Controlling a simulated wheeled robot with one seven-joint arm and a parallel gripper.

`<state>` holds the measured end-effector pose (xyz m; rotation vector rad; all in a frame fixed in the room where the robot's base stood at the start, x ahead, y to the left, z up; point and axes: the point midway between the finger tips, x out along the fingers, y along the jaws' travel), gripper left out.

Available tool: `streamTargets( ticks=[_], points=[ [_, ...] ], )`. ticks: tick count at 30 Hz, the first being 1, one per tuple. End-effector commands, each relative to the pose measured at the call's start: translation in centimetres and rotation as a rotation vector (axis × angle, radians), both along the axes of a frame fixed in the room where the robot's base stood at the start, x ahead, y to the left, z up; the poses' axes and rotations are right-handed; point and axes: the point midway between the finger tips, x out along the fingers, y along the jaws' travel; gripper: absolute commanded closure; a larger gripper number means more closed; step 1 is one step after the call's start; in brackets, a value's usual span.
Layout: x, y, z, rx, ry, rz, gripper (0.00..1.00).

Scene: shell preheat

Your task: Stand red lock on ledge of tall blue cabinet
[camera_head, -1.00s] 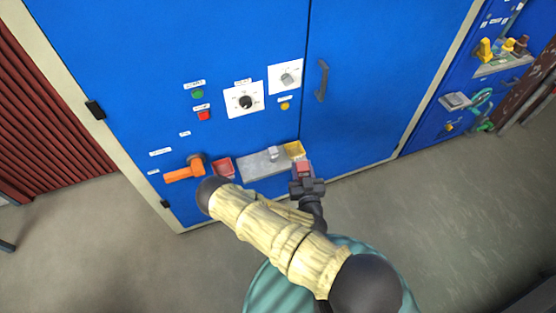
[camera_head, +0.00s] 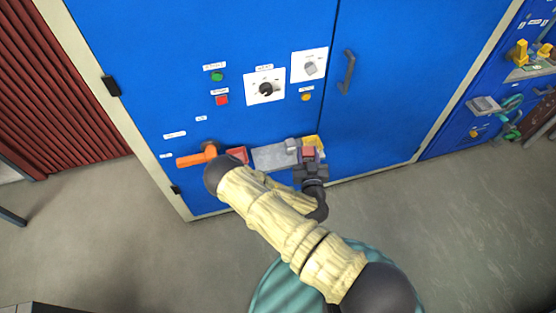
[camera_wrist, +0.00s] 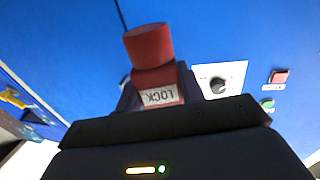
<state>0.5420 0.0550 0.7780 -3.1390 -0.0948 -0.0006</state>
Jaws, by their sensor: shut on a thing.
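The red lock (camera_wrist: 152,78) is in my gripper (camera_head: 311,164), which is shut on it. In the wrist view the lock has a round red top and a white label reading LOCK, upside down. The tall blue cabinet (camera_head: 240,45) fills the middle of the head view. Its grey ledge (camera_head: 270,157) juts from the front, low down, with a small grey block (camera_head: 292,145) near its right end. Whether the lock touches anything is hidden.
An orange handle (camera_head: 196,159) and a red bin (camera_head: 238,154) are left of the ledge. Above are a green button (camera_head: 217,77), a red button (camera_head: 222,99) and dials (camera_head: 265,89). A door handle (camera_head: 347,72) is to the right. Grey floor lies in front.

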Motion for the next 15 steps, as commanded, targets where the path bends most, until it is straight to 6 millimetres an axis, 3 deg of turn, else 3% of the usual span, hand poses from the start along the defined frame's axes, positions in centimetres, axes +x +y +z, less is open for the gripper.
streamTargets(
  ticks=[1,5,12,15],
  points=[
    [1.3,1.7,-1.4,0.007,-0.008,0.022,0.86],
    [4.1,5.5,-1.9,0.006,-0.008,0.072,0.86],
    [8.0,12.1,-1.3,0.004,-0.008,0.174,0.86],
    [8.8,13.9,-0.7,0.001,-0.004,0.203,0.86]
  ],
)
